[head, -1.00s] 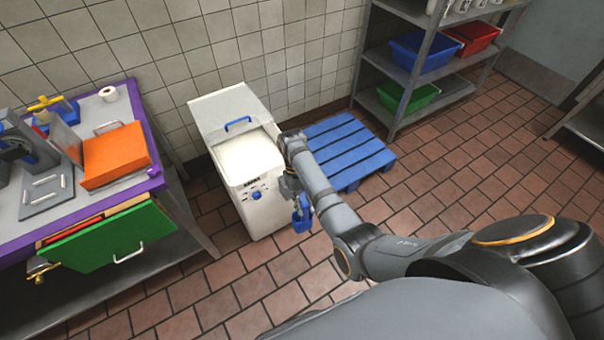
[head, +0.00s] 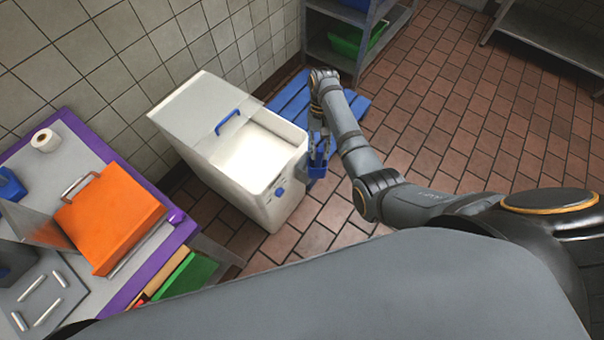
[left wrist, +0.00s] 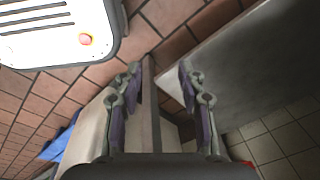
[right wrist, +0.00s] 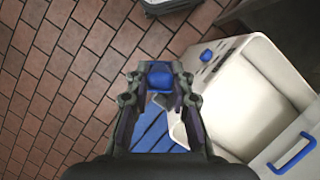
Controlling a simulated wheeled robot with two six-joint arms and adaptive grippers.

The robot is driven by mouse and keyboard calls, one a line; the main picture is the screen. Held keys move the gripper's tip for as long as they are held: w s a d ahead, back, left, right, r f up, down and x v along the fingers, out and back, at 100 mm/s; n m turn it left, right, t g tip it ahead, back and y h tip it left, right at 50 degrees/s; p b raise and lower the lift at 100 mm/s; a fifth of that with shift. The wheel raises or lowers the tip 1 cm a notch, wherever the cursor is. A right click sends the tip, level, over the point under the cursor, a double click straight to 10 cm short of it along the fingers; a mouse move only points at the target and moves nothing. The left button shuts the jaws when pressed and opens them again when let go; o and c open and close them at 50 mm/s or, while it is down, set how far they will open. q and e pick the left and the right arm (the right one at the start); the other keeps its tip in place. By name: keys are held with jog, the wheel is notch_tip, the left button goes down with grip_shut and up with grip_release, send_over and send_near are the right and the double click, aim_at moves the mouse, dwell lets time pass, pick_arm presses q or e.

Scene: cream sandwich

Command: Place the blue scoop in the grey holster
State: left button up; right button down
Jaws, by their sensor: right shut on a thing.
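The blue scoop (head: 320,160) is in my right gripper (head: 316,138), just off the right side of a white bin (head: 270,212). In the right wrist view the blue scoop (right wrist: 160,78) sits between the fingertips of my right gripper (right wrist: 158,90), which is shut on it. The bin's white wall (right wrist: 235,50) is close on the right there. My left gripper (left wrist: 159,85) is open and empty in the left wrist view and does not show in the head view.
The open bin has a lid with a blue handle (head: 228,122) and a blue knob (head: 280,192) on its front. A blue pallet (head: 290,100) lies behind my right arm. A purple-edged table (head: 180,228) with an orange case (head: 108,215) stands left. Tiled floor is clear on the right.

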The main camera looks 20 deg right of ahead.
jog(key=w+a+r+m+t+y+b, duration=0.1)
jog(key=w+r+m+t+b, duration=0.4)
jog(key=m, duration=0.8)
jog(key=w+r+m+t+y+b, duration=0.1)
jog(key=w+r+m+t+b, duration=0.2)
jog(key=w+r+m+b, duration=0.65)
pick_arm(q)
notch_tip(320, 180, down, 15)
jog(key=d, duration=0.1)
jog(key=shift+s+d+p, duration=0.15)
jog(key=shift+d+p, duration=0.1)
jog(key=shift+p, duration=0.15)
pick_arm(e)
jog(key=s+f+m, duration=0.1)
jog(key=s+f, duration=0.1)
jog(key=f, duration=1.4)
jog(key=s+f+m, duration=0.1)
jog(key=s+f, duration=0.1)
jog(key=f, duration=1.3)
jog(key=shift+f+m, duration=0.35)
jog(key=c, duration=1.2)
grip_release()
